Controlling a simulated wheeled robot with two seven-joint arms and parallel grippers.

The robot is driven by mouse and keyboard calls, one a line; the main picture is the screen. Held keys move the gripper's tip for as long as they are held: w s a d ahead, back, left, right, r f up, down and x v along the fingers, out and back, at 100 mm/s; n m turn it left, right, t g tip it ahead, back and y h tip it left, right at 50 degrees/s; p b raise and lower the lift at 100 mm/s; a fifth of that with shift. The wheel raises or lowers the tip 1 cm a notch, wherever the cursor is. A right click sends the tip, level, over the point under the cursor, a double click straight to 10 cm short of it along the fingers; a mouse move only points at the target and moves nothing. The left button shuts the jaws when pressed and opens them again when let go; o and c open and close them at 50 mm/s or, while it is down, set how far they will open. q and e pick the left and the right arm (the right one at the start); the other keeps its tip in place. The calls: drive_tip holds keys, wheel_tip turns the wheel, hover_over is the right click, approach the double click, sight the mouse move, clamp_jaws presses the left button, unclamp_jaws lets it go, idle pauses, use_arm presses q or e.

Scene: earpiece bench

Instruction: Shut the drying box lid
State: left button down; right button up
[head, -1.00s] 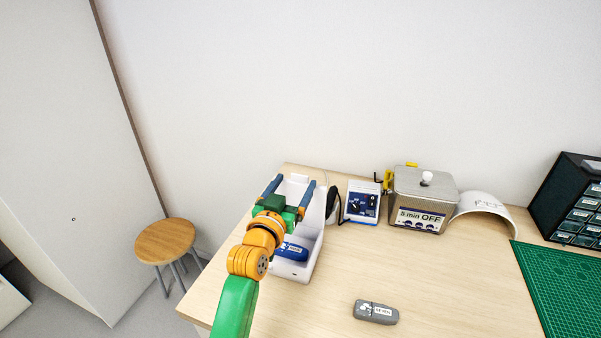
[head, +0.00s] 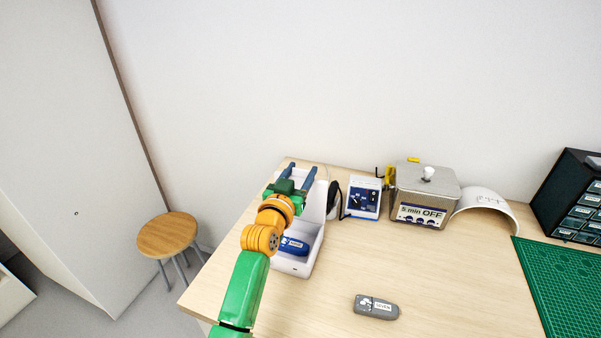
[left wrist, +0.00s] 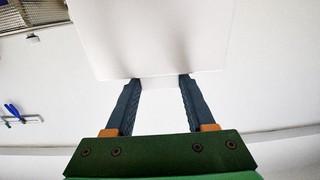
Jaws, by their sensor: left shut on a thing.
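The white drying box (head: 291,267) stands near the table's left edge, open at the front part. A blue case with a white label (head: 294,246) lies inside it. The box's white lid is raised at the back, mostly behind my left gripper (head: 296,174); it shows as a broad white panel (left wrist: 150,38) in the left wrist view. There my left gripper's two fingers (left wrist: 160,80) meet the panel's lower edge, with a narrow white part between the tips. This gripper is shut on the lid. My right gripper is not in view.
A blue-and-white device (head: 362,197), a metal box marked "5 min OFF" (head: 423,195) and a white curved cover (head: 484,204) stand right of the drying box. A grey labelled case (head: 376,307) lies in front. The table (head: 440,275) is clear between these and the green mat (head: 560,285).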

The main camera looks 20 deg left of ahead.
use_arm(q)
drive_tip(key=shift+s+f, duration=0.1)
drive_tip(key=shift+s, duration=0.05)
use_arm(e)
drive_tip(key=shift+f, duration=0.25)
